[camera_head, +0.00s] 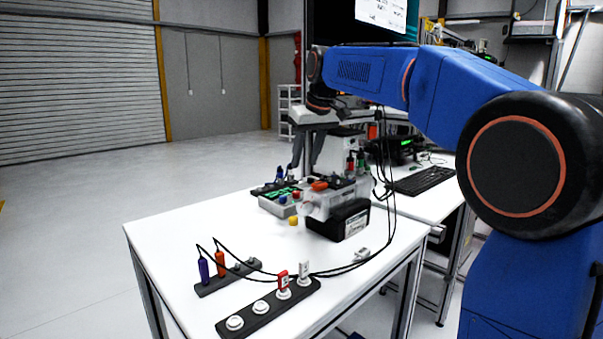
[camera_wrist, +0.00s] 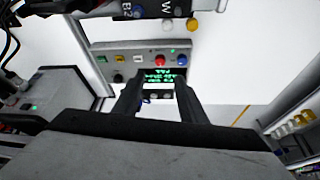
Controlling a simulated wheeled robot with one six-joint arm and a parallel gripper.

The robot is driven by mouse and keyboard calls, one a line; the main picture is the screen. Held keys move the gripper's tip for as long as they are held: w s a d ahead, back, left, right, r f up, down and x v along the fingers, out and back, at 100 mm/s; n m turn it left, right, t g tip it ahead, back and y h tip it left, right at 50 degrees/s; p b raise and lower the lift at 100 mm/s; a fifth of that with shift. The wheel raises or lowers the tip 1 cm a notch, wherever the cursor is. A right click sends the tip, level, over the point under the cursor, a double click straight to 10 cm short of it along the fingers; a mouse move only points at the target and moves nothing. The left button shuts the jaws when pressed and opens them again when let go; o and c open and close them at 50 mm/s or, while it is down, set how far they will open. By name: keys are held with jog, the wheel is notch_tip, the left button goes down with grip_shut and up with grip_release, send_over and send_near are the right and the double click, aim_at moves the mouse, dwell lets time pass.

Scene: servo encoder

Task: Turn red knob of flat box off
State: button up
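The flat box is a grey panel (camera_wrist: 108,57) in the wrist view, with a red knob (camera_wrist: 160,60), a blue knob (camera_wrist: 183,60), small buttons and a dark display with green text. In the head view the grey box (camera_head: 281,208) sits near the far edge of the white table. My gripper (camera_wrist: 160,82) is open in the wrist view, with its two dark fingers apart and nothing held. The fingertips point toward the box and overlap its lower side in the picture. The red knob shows between and beyond them; I see no contact. In the head view my gripper (camera_head: 304,168) hangs above the box.
A black-and-grey device (camera_head: 350,220) stands right of the box. A yellow piece (camera_head: 293,221) is in front of it. Dark strips with plugs and sockets (camera_head: 262,310) and cables lie nearer. The left middle of the white table (camera_head: 175,235) is clear.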

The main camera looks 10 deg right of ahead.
jog(key=v, duration=0.6)
jog(key=shift+s, duration=0.15)
